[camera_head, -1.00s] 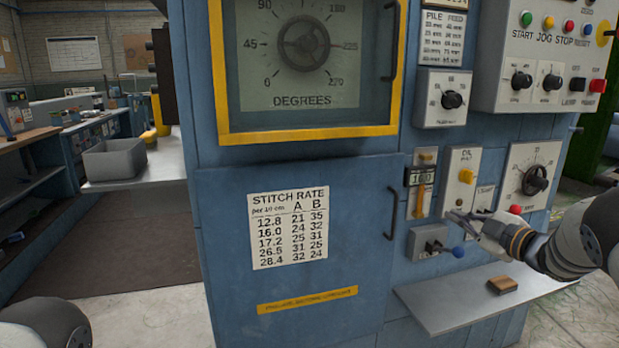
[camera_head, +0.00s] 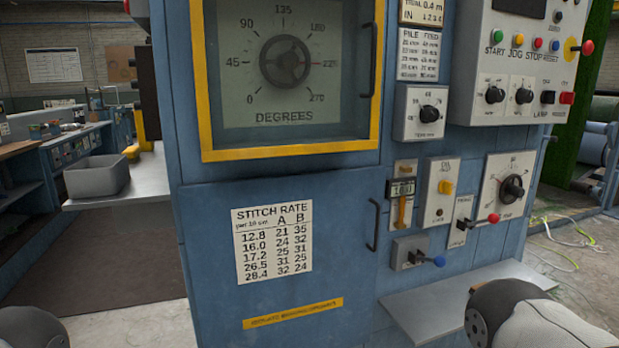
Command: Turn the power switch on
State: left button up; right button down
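A light grey control panel (camera_head: 513,62) is at the upper right of the blue machine. At its lower right is a small red switch (camera_head: 567,98), with what looks like a POWER label below it. Its on or off position is too small to tell. A black switch (camera_head: 548,97) sits just left of it, over a label like LAMP. Neither gripper is in view. Part of my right arm shows at the bottom right, below the panel, and part of my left arm at the bottom left corner. Nothing of mine touches the panel.
START, JOG, STOP and RESET buttons and a red-topped knob (camera_head: 587,47) are above the switches. Below are a dial (camera_head: 512,188), a red-tipped lever (camera_head: 493,218), a blue-tipped lever (camera_head: 438,261) and a metal shelf (camera_head: 410,312). The space before the control panel is clear.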

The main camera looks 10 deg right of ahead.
aim_at(566, 98)
jog(key=z, duration=1.25)
